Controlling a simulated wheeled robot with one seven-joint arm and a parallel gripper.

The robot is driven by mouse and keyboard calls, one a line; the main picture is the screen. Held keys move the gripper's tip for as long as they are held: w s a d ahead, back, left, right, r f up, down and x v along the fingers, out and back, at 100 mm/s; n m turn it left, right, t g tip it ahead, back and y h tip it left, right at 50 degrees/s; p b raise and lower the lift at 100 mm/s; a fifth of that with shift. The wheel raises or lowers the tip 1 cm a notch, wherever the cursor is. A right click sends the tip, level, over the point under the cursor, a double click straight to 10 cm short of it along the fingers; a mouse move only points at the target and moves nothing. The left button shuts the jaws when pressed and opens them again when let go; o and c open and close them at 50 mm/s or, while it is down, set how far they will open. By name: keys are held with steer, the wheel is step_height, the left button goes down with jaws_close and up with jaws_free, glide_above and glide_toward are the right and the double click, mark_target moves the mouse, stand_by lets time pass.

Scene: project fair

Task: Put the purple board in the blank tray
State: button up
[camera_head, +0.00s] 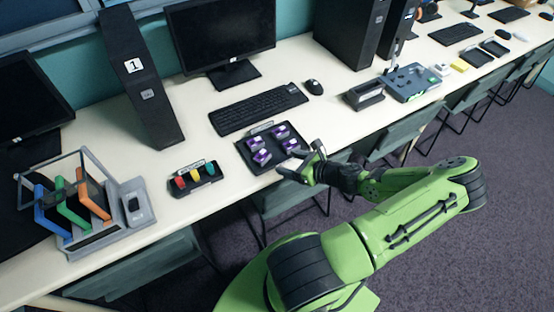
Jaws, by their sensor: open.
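Several small purple boards with pale parts, one of them the near-left purple board (261,157), sit in a black tray (270,144) on the white desk. The tray has a small label at its back edge, too small to read. My gripper (288,163) is open at the tray's near right edge, close to the near-right purple board (290,146). Nothing shows between its fingers, and I cannot tell whether it touches the tray. I cannot tell which tray is the blank one.
A small black holder (197,180) with red, yellow and green pieces is left of the tray. A grey rack (92,235) holds blue, green and orange plates. A keyboard (258,109) and mouse (314,87) lie behind. A grey-blue case (412,84) is to the right.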

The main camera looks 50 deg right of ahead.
steer(key=a+r+n+g, duration=1.1)
steer(key=a+r+n, duration=0.45)
steer(key=n, duration=0.75)
steer(key=s+a+r+n+t+h, duration=0.1)
steer(key=s+a+r+n+t, duration=0.2)
steer(key=s+a+r+n, duration=0.6)
step_height(320, 180, up, 5)
steer(key=a+n, duration=0.2)
steer(key=shift+s+f+n+t, duration=0.2)
steer(key=shift+n+t, duration=0.1)
steer(key=shift+t, duration=0.1)
steer(key=shift+a, duration=0.1)
step_height(320, 180, up, 3)
steer(key=shift+f+p, duration=0.2)
steer(key=shift+p, duration=1.05)
